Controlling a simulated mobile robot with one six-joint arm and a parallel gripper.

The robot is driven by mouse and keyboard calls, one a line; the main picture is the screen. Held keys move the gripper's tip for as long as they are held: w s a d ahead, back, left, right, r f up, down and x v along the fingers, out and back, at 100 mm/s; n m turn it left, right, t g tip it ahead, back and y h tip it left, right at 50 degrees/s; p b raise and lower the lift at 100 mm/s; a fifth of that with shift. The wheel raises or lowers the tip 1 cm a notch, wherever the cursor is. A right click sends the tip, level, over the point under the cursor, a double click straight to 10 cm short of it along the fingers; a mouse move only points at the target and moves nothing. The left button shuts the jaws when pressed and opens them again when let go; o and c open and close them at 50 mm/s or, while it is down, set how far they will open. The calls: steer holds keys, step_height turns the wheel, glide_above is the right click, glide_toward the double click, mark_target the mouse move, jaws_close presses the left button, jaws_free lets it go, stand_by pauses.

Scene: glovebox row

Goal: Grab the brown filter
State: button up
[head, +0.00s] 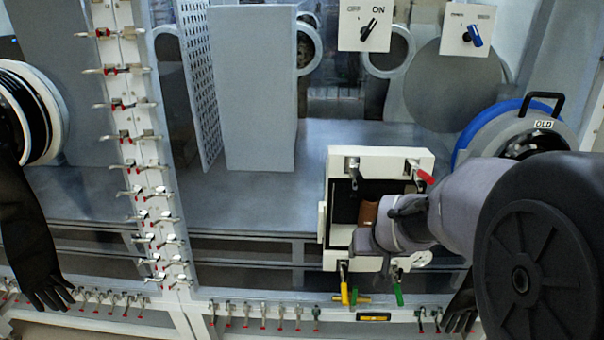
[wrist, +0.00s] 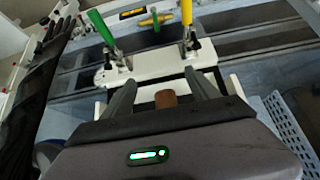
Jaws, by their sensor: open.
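The brown filter (head: 369,213) shows in the head view inside the white box frame (head: 336,165), just left of my gripper; my arm hides part of it. In the wrist view the brown filter (wrist: 166,99) stands between the two fingers of my gripper (wrist: 162,90). The fingers are apart, one on each side of it, with a visible space to each. In the head view my gripper (head: 368,226) reaches into the opening of the white box from the right. Contact with the filter cannot be made out.
The white box has clamps with red, yellow and green handles (head: 398,291) close around my wrist. A blue-ringed port marked OLD (head: 480,128) is at right. Black gloves hang at far left (head: 35,240) and lower right. A grey panel (head: 255,90) stands behind, left.

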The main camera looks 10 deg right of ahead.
mark_target(367, 221)
steer(key=w+d, duration=0.1)
steer(key=w, duration=0.2)
steer(key=w+d+f+b, duration=0.1)
steer(key=w, duration=0.3)
steer(key=w+d+b, duration=0.1)
steer(key=w, duration=0.3)
steer(key=shift+d+f, duration=0.2)
steer(key=shift+d, duration=0.1)
steer(key=shift+r, duration=0.1)
jaws_close()
